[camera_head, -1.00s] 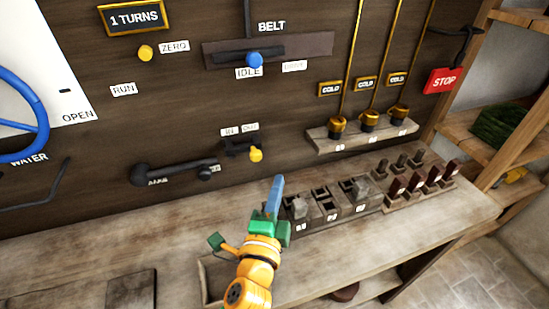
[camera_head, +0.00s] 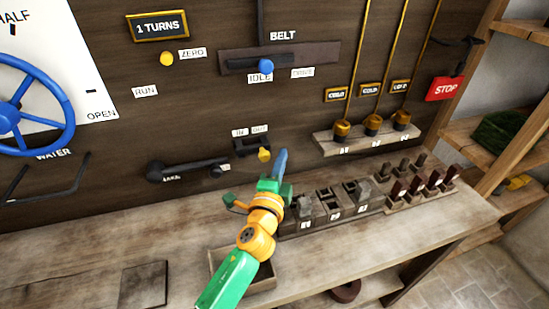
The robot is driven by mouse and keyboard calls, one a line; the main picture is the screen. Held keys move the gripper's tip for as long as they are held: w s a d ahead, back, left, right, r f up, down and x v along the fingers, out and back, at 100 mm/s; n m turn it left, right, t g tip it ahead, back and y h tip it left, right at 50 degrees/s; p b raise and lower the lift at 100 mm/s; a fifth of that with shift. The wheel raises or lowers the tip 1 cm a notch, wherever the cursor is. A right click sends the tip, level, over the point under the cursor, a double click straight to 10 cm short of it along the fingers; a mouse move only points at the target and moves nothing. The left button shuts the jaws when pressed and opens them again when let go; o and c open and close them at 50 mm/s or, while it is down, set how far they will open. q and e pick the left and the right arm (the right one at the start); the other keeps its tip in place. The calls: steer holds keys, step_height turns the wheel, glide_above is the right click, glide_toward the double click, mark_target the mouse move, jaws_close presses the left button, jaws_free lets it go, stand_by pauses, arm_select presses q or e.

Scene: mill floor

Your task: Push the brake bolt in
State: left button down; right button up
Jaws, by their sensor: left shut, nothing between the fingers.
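The brake bolt is a small yellow knob (camera_head: 264,155) on a dark slide low on the dark wooden panel. It sits at the right end, under the OUT label (camera_head: 260,129), with the IN label (camera_head: 240,132) to the left. The black brake lever (camera_head: 185,171) lies roughly level to the left of the bolt. My left gripper (camera_head: 282,160) is shut and empty, its blue-grey fingers pointing up. In the picture its tip is just right of the knob; I cannot tell whether they touch. My right gripper is not in view.
Below the panel runs a wooden bench (camera_head: 330,262) with an open box (camera_head: 262,284). Several small blocks in sockets (camera_head: 335,202) stand right of my gripper. A belt lever with a blue knob (camera_head: 260,65) is above, and a blue water wheel (camera_head: 30,110) at left.

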arm_select(q)
steer(key=shift+s+a+f, duration=0.1)
steer(key=shift+s+a, duration=0.1)
steer(key=shift+a, duration=0.8)
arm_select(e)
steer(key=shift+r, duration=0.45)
arm_select(q)
steer(key=a+p, duration=0.1)
steer(key=a, duration=0.1)
steer(key=s+a+p, duration=0.1)
steer(key=a, duration=0.1)
steer(key=shift+s+a, duration=0.15)
steer(key=shift+s, duration=0.05)
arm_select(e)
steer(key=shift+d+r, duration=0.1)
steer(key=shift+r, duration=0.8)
